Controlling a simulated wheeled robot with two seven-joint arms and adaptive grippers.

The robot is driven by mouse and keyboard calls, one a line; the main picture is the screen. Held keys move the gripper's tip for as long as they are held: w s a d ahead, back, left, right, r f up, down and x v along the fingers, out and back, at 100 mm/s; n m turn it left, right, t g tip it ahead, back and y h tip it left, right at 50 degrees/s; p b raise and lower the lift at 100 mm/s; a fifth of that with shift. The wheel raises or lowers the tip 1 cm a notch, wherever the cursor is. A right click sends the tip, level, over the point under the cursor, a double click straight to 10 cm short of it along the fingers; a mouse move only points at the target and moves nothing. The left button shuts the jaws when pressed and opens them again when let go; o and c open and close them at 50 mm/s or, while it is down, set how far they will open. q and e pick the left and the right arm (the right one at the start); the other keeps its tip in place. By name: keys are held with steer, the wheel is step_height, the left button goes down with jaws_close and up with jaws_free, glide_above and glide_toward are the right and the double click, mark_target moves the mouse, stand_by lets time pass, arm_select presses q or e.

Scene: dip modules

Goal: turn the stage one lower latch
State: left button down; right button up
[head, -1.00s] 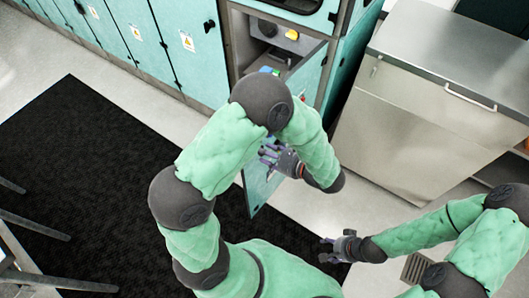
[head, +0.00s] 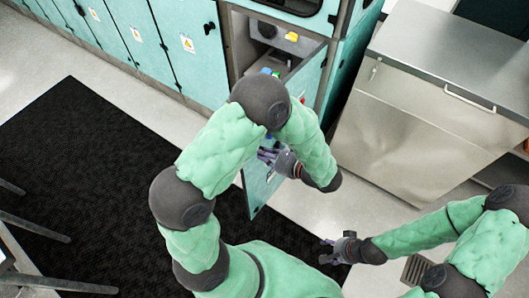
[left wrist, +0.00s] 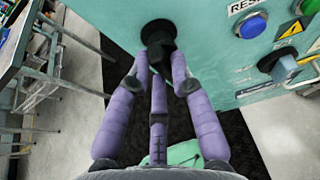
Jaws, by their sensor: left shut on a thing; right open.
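My left gripper (head: 268,154) is at the teal cabinet door (head: 255,188), which stands open. In the left wrist view my left gripper (left wrist: 160,72) has its purple fingers closed around a black latch handle (left wrist: 160,40) with a round dark base on the teal panel (left wrist: 215,60). The fingers hide part of the handle. My right gripper (head: 328,252) is open and empty, low over the floor in front of the metal cabinet.
A stainless cabinet (head: 420,130) stands at the right.

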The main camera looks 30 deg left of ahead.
arm_select(q)
steer(key=m+g+y+p, duration=0.1)
steer(key=m+g+p, duration=0.1)
steer(key=m, duration=0.2)
steer(key=w+m+g+y+p, duration=0.1)
steer(key=m+g+p, duration=0.1)
steer(key=m, duration=0.2)
steer(key=f+m+g+y+p, duration=0.1)
steer(key=m+g+y+p, duration=0.1)
steer(key=m, duration=0.3)
steer(key=shift+w+d+p, duration=0.15)
steer(key=shift+w+p, duration=0.2)
steer(key=shift+w, duration=0.05)
stand_by(0.6)
steer(key=c, duration=1.1)
jaws_free()
steer(key=shift+r, duration=0.1)
